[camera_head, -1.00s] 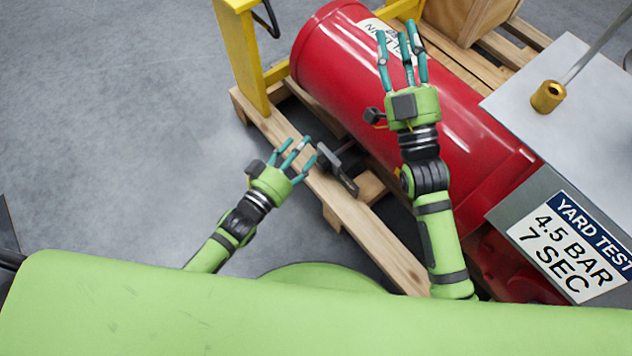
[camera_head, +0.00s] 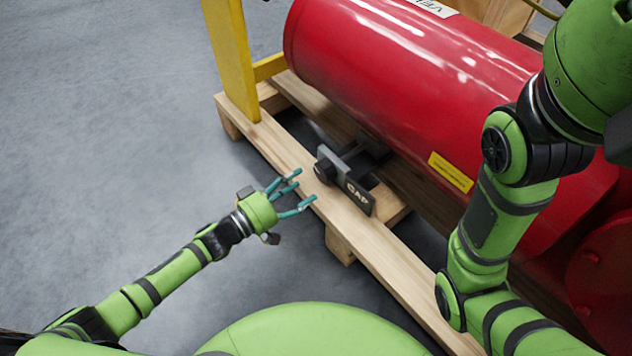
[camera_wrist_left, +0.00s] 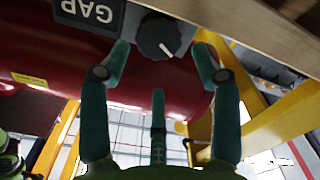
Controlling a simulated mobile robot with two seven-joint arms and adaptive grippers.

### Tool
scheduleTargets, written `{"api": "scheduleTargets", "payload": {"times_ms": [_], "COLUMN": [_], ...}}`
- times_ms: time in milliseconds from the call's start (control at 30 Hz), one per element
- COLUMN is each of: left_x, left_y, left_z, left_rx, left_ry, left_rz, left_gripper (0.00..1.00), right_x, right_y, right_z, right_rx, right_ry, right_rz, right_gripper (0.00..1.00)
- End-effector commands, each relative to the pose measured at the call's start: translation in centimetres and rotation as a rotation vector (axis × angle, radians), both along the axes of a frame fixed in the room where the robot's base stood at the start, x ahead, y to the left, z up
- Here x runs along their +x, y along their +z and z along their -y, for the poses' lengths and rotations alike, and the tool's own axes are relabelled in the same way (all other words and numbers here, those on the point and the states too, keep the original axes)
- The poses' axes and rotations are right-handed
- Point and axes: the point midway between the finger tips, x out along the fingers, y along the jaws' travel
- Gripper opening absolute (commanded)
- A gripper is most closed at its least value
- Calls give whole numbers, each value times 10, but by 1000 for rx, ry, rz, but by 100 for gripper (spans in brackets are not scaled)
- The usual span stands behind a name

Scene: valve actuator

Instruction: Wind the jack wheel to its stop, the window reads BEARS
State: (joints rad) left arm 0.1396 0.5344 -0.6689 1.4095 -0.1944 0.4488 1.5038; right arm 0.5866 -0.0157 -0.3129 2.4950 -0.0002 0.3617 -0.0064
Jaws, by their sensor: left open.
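The jack wheel is a small dark knob (camera_head: 325,169) on a grey bracket beside the wooden pallet, below the red cylinder. A dark plate (camera_head: 358,195) next to it reads GAP. In the left wrist view the knob (camera_wrist_left: 158,38) has a pale pointer mark, and the GAP plate (camera_wrist_left: 97,12) shows upside down. My left gripper (camera_head: 296,190) is open and empty, just left of the knob in the head view. In the wrist view its fingertips (camera_wrist_left: 162,52) lie to either side of the knob; I cannot tell whether they touch it. My right gripper is out of view.
The red cylinder (camera_head: 400,75) lies above the pallet (camera_head: 285,160). A yellow upright (camera_head: 230,60) stands at the pallet's left end. The grey floor (camera_head: 110,130) to the left is clear. My right arm crosses the right side of the head view.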

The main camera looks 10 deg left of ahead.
Motion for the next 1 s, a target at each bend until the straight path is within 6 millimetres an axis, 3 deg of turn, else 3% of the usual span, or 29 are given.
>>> {"api": "scheduleTargets", "payload": {"times_ms": [300, 700, 800, 1000], "left_x": [33, 39, 39, 40], "left_y": [-2, 1, 1, 1], "left_z": [34, 40, 40, 39], "left_rx": [-1, 0, 0, 0], "left_ry": [0, 1, 1, 3], "left_rz": [3, 0, 0, 2], "left_gripper": [63, 63, 23, 21], "right_x": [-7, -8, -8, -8], "right_y": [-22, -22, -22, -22], "right_z": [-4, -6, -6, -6], "right_rx": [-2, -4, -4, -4], "right_ry": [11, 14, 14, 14], "right_rz": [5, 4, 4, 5], "right_gripper": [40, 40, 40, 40]}}
